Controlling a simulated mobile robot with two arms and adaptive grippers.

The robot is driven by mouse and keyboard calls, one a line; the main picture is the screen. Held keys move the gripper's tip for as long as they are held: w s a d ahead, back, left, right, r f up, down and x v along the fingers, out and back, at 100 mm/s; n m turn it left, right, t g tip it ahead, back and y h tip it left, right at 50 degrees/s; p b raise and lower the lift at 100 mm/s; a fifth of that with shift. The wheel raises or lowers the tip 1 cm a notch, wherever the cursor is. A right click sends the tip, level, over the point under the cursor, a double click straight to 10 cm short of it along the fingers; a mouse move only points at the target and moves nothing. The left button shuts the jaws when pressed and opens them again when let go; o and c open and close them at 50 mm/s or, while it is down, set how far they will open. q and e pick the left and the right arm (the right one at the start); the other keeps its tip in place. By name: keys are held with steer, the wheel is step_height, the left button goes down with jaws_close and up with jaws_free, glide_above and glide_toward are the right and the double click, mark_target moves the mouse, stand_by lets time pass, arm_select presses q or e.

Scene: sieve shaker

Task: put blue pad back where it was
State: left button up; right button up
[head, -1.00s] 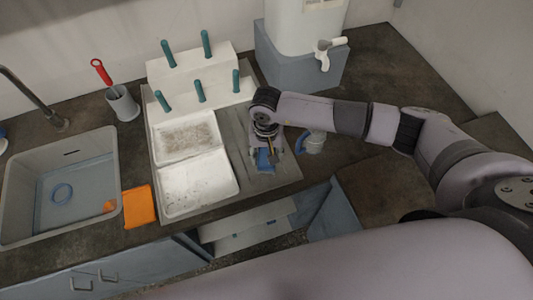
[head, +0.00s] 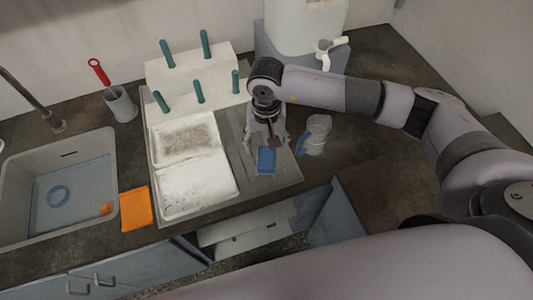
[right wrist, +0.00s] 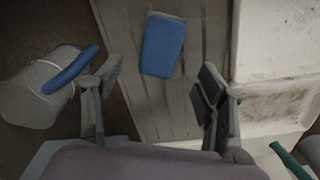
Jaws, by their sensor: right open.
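The blue pad (head: 266,161) lies flat on the grey ridged board (head: 287,170), right of the white trays. It also shows in the right wrist view (right wrist: 163,45), beyond the fingertips and between their lines, touching neither finger. My right gripper (head: 265,143) is open and empty, just behind the pad in the head view. Its two spread fingers show in the right wrist view (right wrist: 160,80). My left gripper is not in view.
Two white trays (head: 215,205) stand left of the pad. A white rack with teal pegs (head: 190,74) is behind. An orange cloth (head: 136,209) lies beside the sink (head: 110,170).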

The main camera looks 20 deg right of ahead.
mark_target(266, 156)
step_height(266, 156, up, 5)
steer(key=shift+r+b, duration=0.1)
steer(key=shift+b, duration=0.45)
